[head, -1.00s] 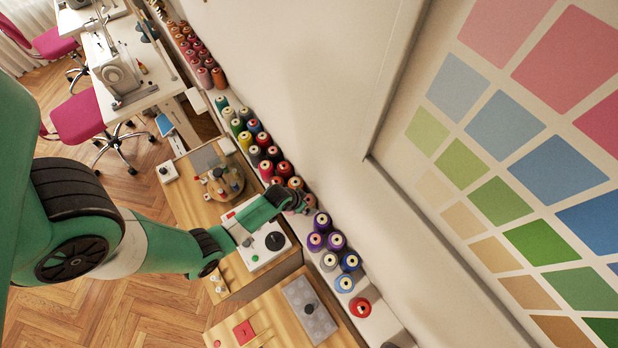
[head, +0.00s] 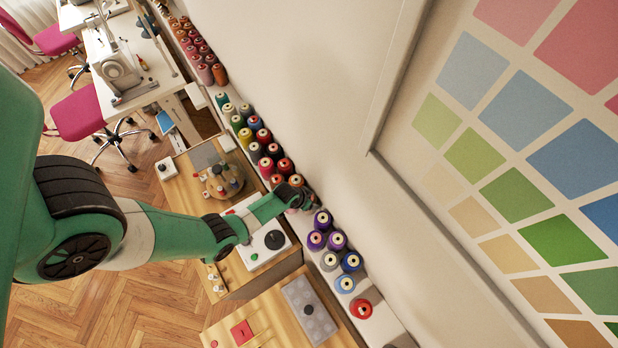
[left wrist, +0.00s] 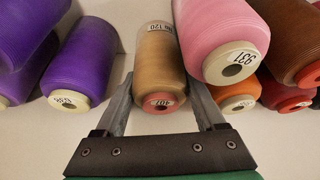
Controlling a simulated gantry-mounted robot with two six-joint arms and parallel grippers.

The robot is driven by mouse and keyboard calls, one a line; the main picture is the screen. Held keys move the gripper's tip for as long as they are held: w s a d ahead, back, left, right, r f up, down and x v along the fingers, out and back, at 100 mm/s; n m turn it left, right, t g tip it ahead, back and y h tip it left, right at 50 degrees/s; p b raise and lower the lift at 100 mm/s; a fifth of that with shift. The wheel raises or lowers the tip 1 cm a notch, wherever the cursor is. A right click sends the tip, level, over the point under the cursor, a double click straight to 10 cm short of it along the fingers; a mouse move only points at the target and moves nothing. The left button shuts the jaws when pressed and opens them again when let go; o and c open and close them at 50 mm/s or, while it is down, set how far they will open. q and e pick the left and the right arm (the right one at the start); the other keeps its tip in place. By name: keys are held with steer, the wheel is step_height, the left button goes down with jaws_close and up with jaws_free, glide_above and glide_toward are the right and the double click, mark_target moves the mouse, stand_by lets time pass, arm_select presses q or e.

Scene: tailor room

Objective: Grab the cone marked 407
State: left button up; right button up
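The tan cone marked 407 (left wrist: 160,65) shows in the left wrist view, with its pinkish, numbered end facing me and a label reading 120 higher up. My left gripper (left wrist: 159,92) is open, with one finger on each side of this cone and small gaps visible beside it. In the head view my left gripper (head: 304,199) reaches to the row of cones along the wall shelf. There the arm hides the tan cone, or it is too small to tell. My right gripper is in neither view.
A pink cone marked 931 (left wrist: 222,42) stands close on the right, above an orange cone (left wrist: 236,91). A purple cone (left wrist: 82,60) is to the left with a gap. A white device (head: 262,246) sits on the wooden table below my arm.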

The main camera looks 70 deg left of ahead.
arm_select(q)
steer(key=c, duration=1)
